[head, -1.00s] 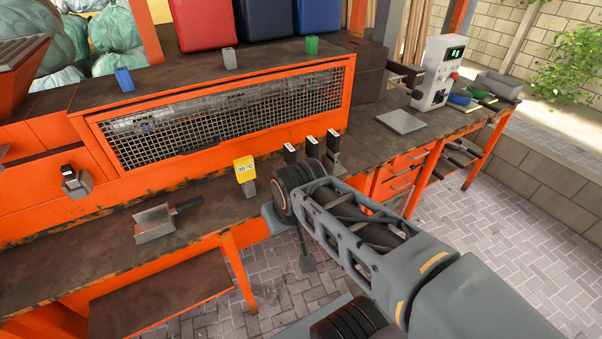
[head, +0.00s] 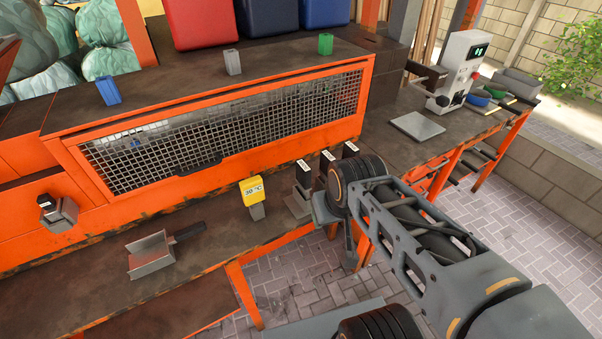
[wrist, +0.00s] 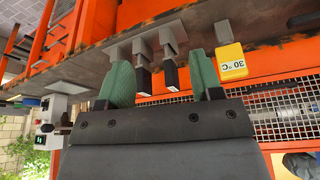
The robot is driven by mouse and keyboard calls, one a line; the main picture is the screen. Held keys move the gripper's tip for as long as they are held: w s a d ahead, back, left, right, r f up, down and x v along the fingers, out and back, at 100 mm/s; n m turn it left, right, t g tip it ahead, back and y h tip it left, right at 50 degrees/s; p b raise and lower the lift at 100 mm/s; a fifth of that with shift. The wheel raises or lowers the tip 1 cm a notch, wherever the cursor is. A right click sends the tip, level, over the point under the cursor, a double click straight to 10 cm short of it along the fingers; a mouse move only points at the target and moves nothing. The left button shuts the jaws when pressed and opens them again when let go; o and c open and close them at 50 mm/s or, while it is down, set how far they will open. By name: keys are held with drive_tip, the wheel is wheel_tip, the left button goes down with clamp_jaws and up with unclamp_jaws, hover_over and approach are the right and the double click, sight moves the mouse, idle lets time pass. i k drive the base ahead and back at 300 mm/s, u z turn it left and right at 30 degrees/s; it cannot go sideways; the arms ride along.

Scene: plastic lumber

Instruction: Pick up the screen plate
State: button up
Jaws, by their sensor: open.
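No plate is labelled as the screen plate. Three upright grey metal pieces with black, white-labelled tops stand in a row at the bench front edge. In the head view, the left (head: 303,174), middle (head: 326,161) and right (head: 350,150) tops show, their lower parts partly hidden by my arm. My gripper (wrist: 161,70) has its two green fingers apart and empty. In the wrist view, two black-ended pieces (wrist: 144,80) (wrist: 170,76) appear between the fingers; I cannot tell whether any finger touches them. A third grey piece (wrist: 117,50) is partly behind one finger.
A yellow 30 °C display (head: 253,192) stands close beside the row. An orange frame with mesh (head: 230,130) rises behind. A metal scoop (head: 152,257) lies left on the bench.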

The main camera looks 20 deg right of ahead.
sight(304, 174)
drive_tip(key=z, duration=0.1)
drive_tip(key=i, duration=0.1)
drive_tip(key=z, duration=2.25)
drive_tip(key=k, duration=1.1)
drive_tip(key=u, duration=1.8)
drive_tip(key=i, duration=0.5)
drive_tip(key=z, duration=0.05)
